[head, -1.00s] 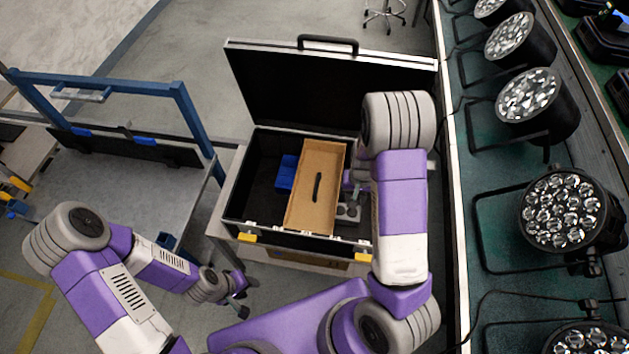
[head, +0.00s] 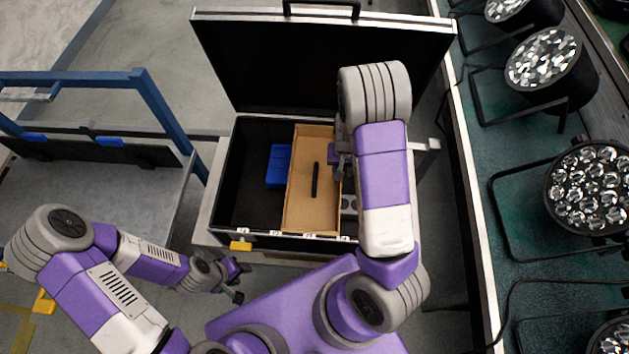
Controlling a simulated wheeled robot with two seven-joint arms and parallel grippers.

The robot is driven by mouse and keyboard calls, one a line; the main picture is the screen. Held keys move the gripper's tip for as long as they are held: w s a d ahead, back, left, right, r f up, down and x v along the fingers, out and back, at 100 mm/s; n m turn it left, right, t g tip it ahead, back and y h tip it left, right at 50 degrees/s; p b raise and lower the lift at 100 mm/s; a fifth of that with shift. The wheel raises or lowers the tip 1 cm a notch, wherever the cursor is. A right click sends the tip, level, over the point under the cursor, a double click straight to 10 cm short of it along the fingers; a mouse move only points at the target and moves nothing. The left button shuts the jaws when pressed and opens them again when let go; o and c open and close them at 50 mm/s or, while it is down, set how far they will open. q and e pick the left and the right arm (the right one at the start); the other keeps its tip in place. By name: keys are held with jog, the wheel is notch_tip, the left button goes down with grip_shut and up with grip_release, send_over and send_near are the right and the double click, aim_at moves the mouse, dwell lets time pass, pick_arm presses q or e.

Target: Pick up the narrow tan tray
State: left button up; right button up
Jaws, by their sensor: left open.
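The narrow tan tray (head: 298,212) lies inside the open black case (head: 240,205), along the right part of its interior. A short black bar (head: 315,180) shows on the tray. My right gripper (head: 341,165) is at the tray's right edge, mostly hidden by my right arm. I cannot tell whether it touches the tray or how its jaws stand. My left gripper (head: 240,282) is open and empty, below and in front of the case's near left corner.
A blue block (head: 279,166) lies in the case left of the tray. The case lid (head: 310,65) stands open behind. A blue-framed cart (head: 90,200) is at left. Several par cans (head: 590,185) stand on the green-topped bench at right.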

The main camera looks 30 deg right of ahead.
notch_tip(320, 180, down, 6)
jog(key=shift+f+b, duration=0.25)
jog(key=shift+b, duration=0.65)
jog(key=shift+r, duration=0.1)
jog(key=shift+c, duration=0.3)
grip_shut()
